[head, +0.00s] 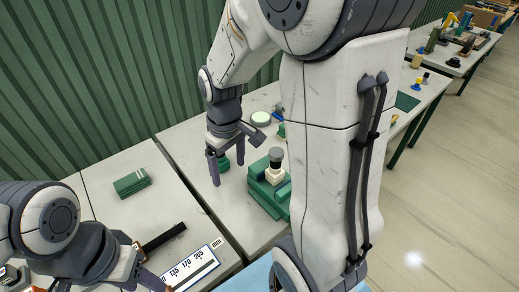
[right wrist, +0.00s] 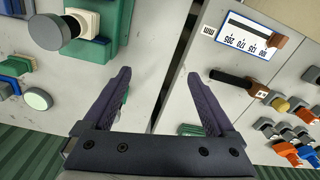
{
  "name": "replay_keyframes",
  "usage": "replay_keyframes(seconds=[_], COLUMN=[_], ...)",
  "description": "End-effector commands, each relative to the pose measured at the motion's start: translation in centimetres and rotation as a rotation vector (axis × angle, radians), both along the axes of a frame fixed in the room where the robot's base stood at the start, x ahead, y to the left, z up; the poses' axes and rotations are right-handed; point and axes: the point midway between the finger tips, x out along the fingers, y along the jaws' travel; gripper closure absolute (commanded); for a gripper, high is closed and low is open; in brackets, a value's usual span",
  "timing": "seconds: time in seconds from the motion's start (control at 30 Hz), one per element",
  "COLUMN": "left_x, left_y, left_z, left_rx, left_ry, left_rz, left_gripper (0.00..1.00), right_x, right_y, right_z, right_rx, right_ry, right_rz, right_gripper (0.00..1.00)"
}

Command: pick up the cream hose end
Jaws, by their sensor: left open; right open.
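I cannot make out a hose or a clear cream hose end in either view. A cream block (head: 275,174) with a dark grey round cap sits on a green fixture (head: 265,197) on the middle table; the cream block also shows at the top left of the right wrist view (right wrist: 98,22). My right gripper (head: 228,172) is open and empty, pointing down, left of the green fixture. My left gripper (head: 105,287) is open at the bottom left, partly cut off.
A green block (head: 132,183), a black bar (head: 163,238) and a white numbered gauge plate (head: 190,268) lie on the left table. A round pale-topped disc (head: 261,118) is behind the fixture. Small orange and grey parts (right wrist: 290,130) show in the right wrist view. A green corrugated wall stands behind.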

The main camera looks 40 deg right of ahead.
Motion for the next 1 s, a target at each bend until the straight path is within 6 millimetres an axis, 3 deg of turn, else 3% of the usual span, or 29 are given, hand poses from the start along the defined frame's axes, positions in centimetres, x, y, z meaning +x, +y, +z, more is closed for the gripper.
replay_keyframes(seconds=[0.03,0.1,0.2,0.33,0.5,0.7,1.0], left_x=[0.0,0.0,0.0,0.0,0.0,0.0,0.0], left_y=[0.0,0.0,0.0,0.0,0.0,0.0,0.0], left_z=[1.7,2.5,3.2,3.7,3.9,4.2,5.1], left_rx=[0.0,0.0,0.0,0.0,0.001,0.001,0.0], left_ry=[0.0,0.0,0.0,0.0,0.001,0.001,0.0], left_rz=[0.0,0.0,0.0,0.001,0.001,0.001,0.001], left_gripper=[0.5,0.5,0.5,0.5,0.5,0.5,0.5], right_x=[0.7,1.1,1.0,0.6,0.3,0.3,0.3], right_y=[-3.5,-7.2,-11.2,-14.3,-15.5,-15.5,-15.3], right_z=[0.9,0.8,0.7,0.4,-1.1,-4.2,-6.7], right_rx=[-0.004,-0.009,-0.014,-0.017,-0.017,-0.017,-0.016], right_ry=[0.009,0.015,0.019,0.024,0.029,0.028,0.03], right_rz=[-0.061,-0.107,-0.154,-0.188,-0.2,-0.201,-0.201], right_gripper=[0.09,0.09,0.09,0.09,0.09,0.09,0.09])
